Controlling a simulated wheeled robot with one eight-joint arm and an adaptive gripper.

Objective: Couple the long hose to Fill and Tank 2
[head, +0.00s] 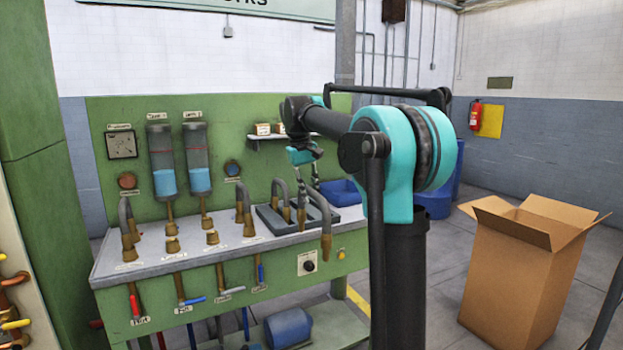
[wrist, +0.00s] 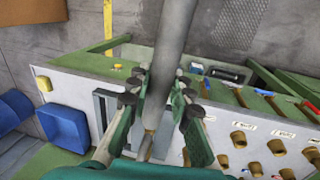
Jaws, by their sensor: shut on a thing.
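My gripper (head: 315,183) is shut on a grey hose (head: 323,203) over the right end of the bench. It also shows in the wrist view (wrist: 160,98), with the hose (wrist: 168,60) between its fingers. The hose arches down to a brass end (head: 326,247) in front of the bench's front edge. Tank 2 (head: 197,160) is the right one of two tanks on the green panel, part filled with blue liquid. Brass ports stand on the bench, including an open one (head: 172,245) and another (head: 212,237).
Other grey hoses with brass ends stand on the bench, at the left (head: 125,215), the middle (head: 241,200) and near the dark tray (head: 268,218). A blue bin (head: 342,190) is behind the tray. A cardboard box (head: 515,275) stands on the floor at the right.

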